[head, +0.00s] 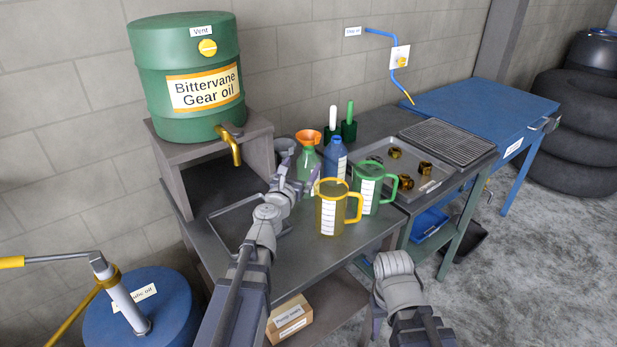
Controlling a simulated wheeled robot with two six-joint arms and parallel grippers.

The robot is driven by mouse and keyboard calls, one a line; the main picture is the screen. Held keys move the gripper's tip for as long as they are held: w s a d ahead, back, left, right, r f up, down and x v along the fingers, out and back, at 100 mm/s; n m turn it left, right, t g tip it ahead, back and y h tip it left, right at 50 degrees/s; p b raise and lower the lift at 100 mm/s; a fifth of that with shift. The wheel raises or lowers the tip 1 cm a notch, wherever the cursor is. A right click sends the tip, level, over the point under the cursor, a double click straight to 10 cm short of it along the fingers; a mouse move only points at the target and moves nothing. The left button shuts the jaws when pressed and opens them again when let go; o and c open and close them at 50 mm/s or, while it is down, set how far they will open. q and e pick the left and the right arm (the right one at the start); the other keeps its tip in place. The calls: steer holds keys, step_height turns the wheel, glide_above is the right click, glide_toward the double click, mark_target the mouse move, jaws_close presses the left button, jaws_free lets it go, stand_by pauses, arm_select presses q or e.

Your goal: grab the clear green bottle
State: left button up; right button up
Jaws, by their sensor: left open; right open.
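The clear green bottle (308,159) stands upright on the grey workbench, with an orange funnel (308,137) in its top. Its lower part is partly hidden by my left gripper (298,180). My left gripper is open, in front of the bottle at its lower half, with one finger toward each side. I cannot tell whether the fingers touch it. My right arm comes in at the bottom right, below the bench's front edge, and its gripper fingers do not show.
A blue bottle (335,160) stands close right of the green bottle. A yellow jug (329,212) and a green jug (366,190) stand nearer and to the right. A green oil drum (186,110) sits on a stand behind left.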

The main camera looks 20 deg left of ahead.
mark_target(309, 169)
arm_select(q)
steer(key=f+b, duration=0.2)
steer(key=f, duration=0.1)
steer(key=shift+w+f, duration=0.1)
steer(key=shift+w, duration=0.2)
step_height(309, 169, down, 3)
steer(key=b, duration=0.3)
steer(key=shift+a, duration=0.1)
steer(key=shift+w, duration=0.15)
steer(key=shift+w+b, duration=0.3)
steer(key=shift+w, duration=3.6)
steer(key=shift+s, duration=0.1)
steer(key=c, duration=1)
step_height(309, 169, up, 10)
steer(key=p, duration=1)
